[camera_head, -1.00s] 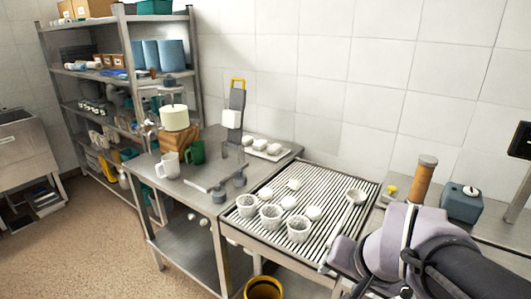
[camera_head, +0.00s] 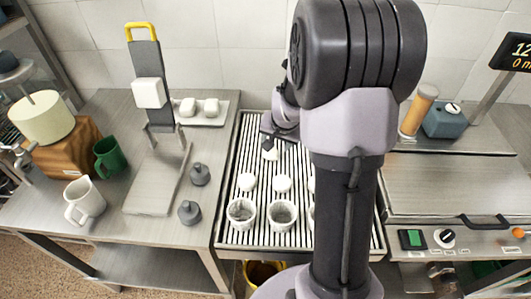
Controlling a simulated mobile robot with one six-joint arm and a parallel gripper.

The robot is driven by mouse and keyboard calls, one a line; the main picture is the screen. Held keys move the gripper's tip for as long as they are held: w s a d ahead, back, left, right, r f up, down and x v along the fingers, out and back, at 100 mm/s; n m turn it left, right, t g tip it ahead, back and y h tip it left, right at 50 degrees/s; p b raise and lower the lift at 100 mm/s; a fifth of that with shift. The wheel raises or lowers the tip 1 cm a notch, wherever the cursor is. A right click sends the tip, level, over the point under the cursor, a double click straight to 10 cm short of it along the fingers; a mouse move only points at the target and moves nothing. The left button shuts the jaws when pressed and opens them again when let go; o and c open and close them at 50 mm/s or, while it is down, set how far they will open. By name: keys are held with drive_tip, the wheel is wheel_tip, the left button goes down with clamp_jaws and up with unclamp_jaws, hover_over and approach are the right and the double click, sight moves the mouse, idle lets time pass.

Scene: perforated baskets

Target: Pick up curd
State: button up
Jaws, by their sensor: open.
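White round curds lie on the ribbed draining table (camera_head: 232,238). One curd (camera_head: 247,183) is at the left, one (camera_head: 282,184) is beside it, and one (camera_head: 270,153) is farther back; another is partly hidden by my arm. My gripper (camera_head: 267,143) is open, pointing down above or close to the back curd. I cannot tell whether it touches that curd. White perforated baskets stand in front of the curds: a left one (camera_head: 241,213), a middle one (camera_head: 282,215), and one mostly behind my arm.
A tray (camera_head: 222,122) with white pieces lies at the back of the left steel table. Grey weights (camera_head: 190,212), a white mug (camera_head: 84,200) and a green mug (camera_head: 108,157) stand there. A metal counter (camera_head: 440,185) is at right. My arm hides the draining table's right part.

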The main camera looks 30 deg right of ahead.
sight(272, 150)
drive_tip(key=b+x, duration=0.1)
drive_tip(key=x, duration=0.3)
drive_tip(key=shift+f, duration=0.1)
drive_tip(key=b+x, duration=0.2)
drive_tip(key=x, duration=0.2)
drive_tip(key=shift+a+f, duration=0.15)
drive_tip(key=shift+f, duration=0.15)
drive_tip(key=shift+w+f, duration=0.2)
drive_tip(key=shift+f, duration=0.1)
drive_tip(key=shift+r, duration=0.2)
drive_tip(key=c, duration=1.1)
drive_tip(key=shift+o, duration=0.2)
drive_tip(key=shift+r, duration=0.1)
drive_tip(key=shift+r, duration=0.35)
wheel_tip(272, 150, up, 3)
drive_tip(key=shift+f+p, duration=0.15)
drive_tip(key=shift+p, duration=0.95)
drive_tip(key=s+b, duration=0.1)
drive_tip(key=s, duration=0.4)
drive_tip(key=s+d+r+b, duration=0.1)
drive_tip(key=s+b, duration=0.1)
drive_tip(key=s, duration=0.3)
drive_tip(key=s+b, duration=0.1)
drive_tip(key=s, duration=0.5)
drive_tip(key=shift+d+r, duration=0.2)
drive_tip(key=shift+d, duration=0.15)
